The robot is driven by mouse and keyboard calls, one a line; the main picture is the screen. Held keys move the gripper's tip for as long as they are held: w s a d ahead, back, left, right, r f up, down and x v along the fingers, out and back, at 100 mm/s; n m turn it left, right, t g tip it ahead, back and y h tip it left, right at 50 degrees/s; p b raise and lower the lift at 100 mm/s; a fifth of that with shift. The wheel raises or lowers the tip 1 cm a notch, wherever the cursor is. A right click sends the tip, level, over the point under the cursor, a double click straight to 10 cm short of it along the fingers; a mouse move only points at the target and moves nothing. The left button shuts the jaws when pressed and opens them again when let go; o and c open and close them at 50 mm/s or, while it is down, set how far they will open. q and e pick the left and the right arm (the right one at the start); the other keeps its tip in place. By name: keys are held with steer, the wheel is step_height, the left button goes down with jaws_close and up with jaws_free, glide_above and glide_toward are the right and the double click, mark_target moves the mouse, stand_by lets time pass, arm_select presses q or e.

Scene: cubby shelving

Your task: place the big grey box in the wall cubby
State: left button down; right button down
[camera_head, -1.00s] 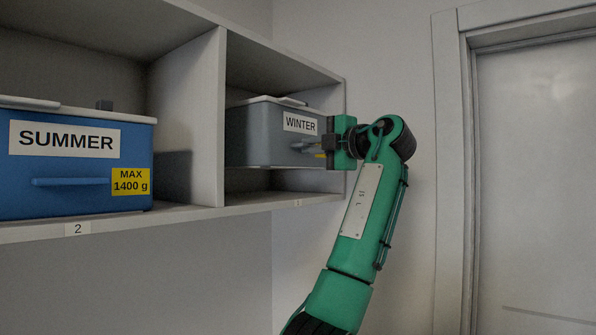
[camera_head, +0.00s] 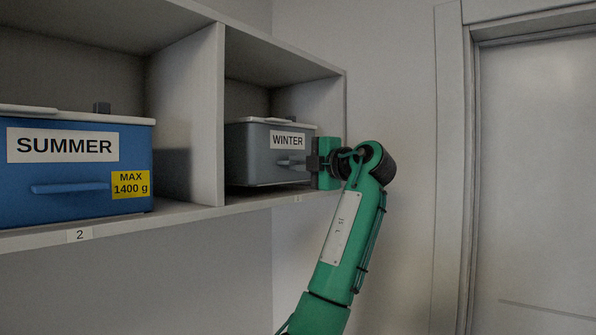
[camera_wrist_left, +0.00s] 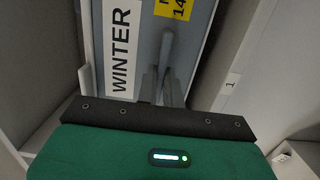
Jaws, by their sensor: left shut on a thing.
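The big grey box (camera_head: 255,158), with a pale lid and a WINTER label (camera_head: 287,140), is inside the right-hand wall cubby (camera_head: 300,97). It looks level and low over the cubby floor; I cannot tell whether it rests on it. My left gripper (camera_head: 307,162) is at the box's front, shut on its handle (camera_head: 290,161). In the left wrist view, the fingers (camera_wrist_left: 161,88) close around the handle (camera_wrist_left: 166,48), beside the WINTER label (camera_wrist_left: 122,45). A yellow label shows partly at the top. My right gripper is not in view.
A blue SUMMER box (camera_head: 75,195) with a yellow MAX 1400 g label sits in the left cubby, numbered 2. A divider (camera_head: 205,120) separates the cubbies. A number 1 tag (camera_wrist_left: 232,82) shows in the left wrist view. A door (camera_head: 535,180) stands to the right.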

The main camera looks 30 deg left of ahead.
arm_select(q)
steer(key=shift+a+f+p, duration=0.1)
steer(key=shift+f+p, duration=0.7)
steer(key=shift+f, duration=0.1)
steer(key=shift+a+f, duration=0.1)
steer(key=shift+f, duration=0.15)
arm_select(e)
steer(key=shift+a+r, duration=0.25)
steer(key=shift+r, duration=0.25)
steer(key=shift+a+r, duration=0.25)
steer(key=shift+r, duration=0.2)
arm_select(q)
steer(key=c, duration=1.5)
jaws_free()
steer(key=shift+f, duration=0.15)
steer(key=shift+c, duration=0.2)
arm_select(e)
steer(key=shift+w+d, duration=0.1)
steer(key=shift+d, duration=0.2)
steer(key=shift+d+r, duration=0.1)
